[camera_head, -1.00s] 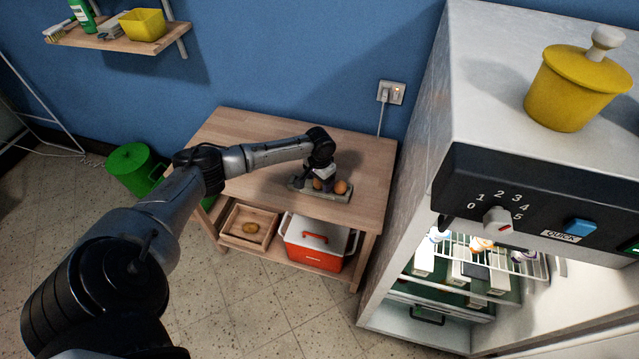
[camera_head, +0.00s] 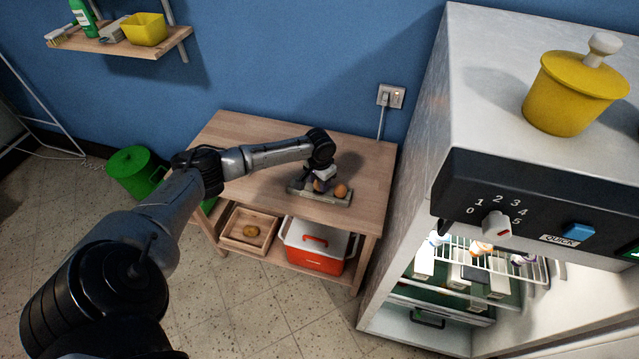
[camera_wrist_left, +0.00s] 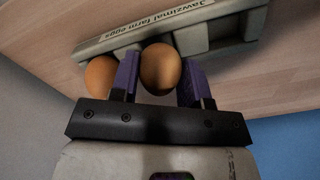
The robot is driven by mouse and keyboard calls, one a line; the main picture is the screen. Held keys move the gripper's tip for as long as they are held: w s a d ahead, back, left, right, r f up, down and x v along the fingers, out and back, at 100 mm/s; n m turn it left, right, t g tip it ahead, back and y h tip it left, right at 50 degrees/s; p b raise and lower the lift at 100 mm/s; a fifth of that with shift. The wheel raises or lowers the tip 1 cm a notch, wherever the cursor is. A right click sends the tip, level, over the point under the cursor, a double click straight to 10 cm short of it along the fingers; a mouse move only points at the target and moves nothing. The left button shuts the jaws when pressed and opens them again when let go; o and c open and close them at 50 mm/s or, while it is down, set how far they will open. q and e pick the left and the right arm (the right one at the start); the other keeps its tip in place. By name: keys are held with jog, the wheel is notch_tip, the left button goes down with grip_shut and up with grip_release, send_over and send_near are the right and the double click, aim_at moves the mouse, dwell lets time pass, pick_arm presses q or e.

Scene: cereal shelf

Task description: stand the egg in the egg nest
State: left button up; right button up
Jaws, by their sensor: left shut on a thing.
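My left gripper (camera_wrist_left: 160,82) is shut on a brown egg (camera_wrist_left: 160,68), with one purple finger on each side of it. In the head view the held egg (camera_head: 320,186) shows just under the gripper, at the grey egg nest (camera_head: 298,188) on the wooden table. The nest, a long grey carton labelled "Jawzimal farm eggs", also shows in the left wrist view (camera_wrist_left: 110,40). A second brown egg (camera_head: 341,191) is at the right part of the nest. Whether the held egg touches the bottom of its hollow is hidden. My right gripper is not in view.
The table top (camera_head: 240,130) is clear around the nest. On its lower shelf are a wooden tray (camera_head: 232,238) with a brown object and a red and white cooler (camera_head: 312,260). An open fridge (camera_head: 420,180) stands close on the right.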

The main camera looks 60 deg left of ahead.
pick_arm(q)
notch_tip(320, 180, up, 9)
jog(key=shift+f+p, duration=0.1)
jog(key=shift+p, duration=1)
jog(key=n, duration=0.3)
jog(key=shift+s, duration=0.25)
jog(key=s+d+r+n+p, duration=0.1)
jog(key=s+d+r+p, duration=0.2)
jog(key=d, duration=0.7)
jog(key=s+d+r+p, duration=0.15)
jog(key=s+d, duration=0.35)
jog(key=d, duration=0.6)
jog(key=s+d+r+m+p, duration=0.2)
jog(key=d+r+p, duration=0.35)
jog(key=r, duration=0.35)
jog(key=s+d+r+m+p, duration=0.2)
jog(key=d+r+p, duration=0.2)
jog(key=r+p, duration=0.3)
jog(key=w+d+r+m+p, duration=0.1)
jog(key=w+d+r+p, duration=0.1)
jog(key=r+p, duration=0.7)
jog(key=w+d+r+m+p, duration=0.1)
jog(key=r+p, duration=0.9)
jog(key=r, duration=1.4)
jog(key=shift+w+d+m, duration=0.4)
jog(key=shift+w+d, duration=0.35)
